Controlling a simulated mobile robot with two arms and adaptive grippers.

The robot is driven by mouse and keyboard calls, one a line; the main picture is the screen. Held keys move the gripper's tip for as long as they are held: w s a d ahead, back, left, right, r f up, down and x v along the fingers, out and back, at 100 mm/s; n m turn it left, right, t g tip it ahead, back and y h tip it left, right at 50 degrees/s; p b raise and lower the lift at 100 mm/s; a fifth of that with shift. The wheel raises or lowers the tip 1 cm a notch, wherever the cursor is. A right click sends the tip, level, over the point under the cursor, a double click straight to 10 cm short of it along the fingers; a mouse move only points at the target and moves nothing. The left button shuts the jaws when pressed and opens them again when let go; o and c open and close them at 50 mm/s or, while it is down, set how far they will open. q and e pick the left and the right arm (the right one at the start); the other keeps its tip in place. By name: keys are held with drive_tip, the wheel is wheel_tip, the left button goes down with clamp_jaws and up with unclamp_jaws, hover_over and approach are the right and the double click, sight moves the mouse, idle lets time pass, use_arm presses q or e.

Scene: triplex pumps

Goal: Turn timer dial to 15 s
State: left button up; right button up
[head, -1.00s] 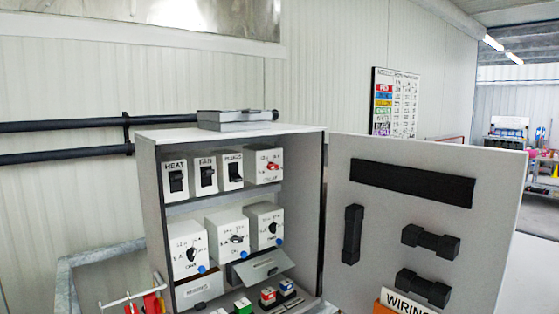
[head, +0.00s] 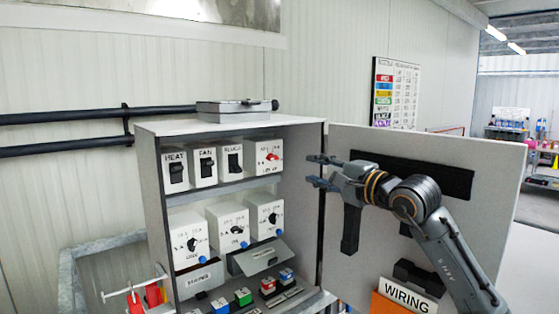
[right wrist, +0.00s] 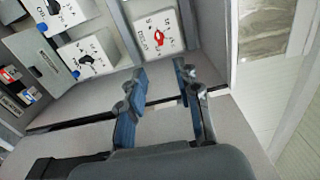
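Three white dial boxes stand on the cabinet's middle shelf: left (head: 176,231), middle (head: 220,221) and right (head: 260,207). Each has a black knob and a blue button. A box with a red knob (head: 269,157) is at the right of the top shelf, and its red knob also shows in the right wrist view (right wrist: 158,38). My right gripper (head: 316,170) is open and empty, right of the boxes by the cabinet's right edge. Its spread fingers show in the right wrist view (right wrist: 160,76). My left gripper is out of view.
HEAT (head: 174,155), FAN (head: 202,150) and PLUGS (head: 229,146) switch boxes fill the top shelf's left. The open cabinet door (head: 490,190), with black handles, is behind my right arm. Coloured blocks (head: 243,297) sit low in the cabinet. A grey case (head: 235,115) lies on top.

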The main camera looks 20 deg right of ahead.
sight(275, 159)
drive_tip(key=p+x, duration=0.7)
drive_tip(key=x, duration=0.5)
drive_tip(key=shift+w+a, duration=0.25)
drive_tip(key=shift+w, duration=0.1)
drive_tip(key=shift+w+a+f, duration=0.1)
drive_tip(key=shift+w+a, duration=0.05)
drive_tip(key=shift+w, duration=0.3)
clamp_jaws()
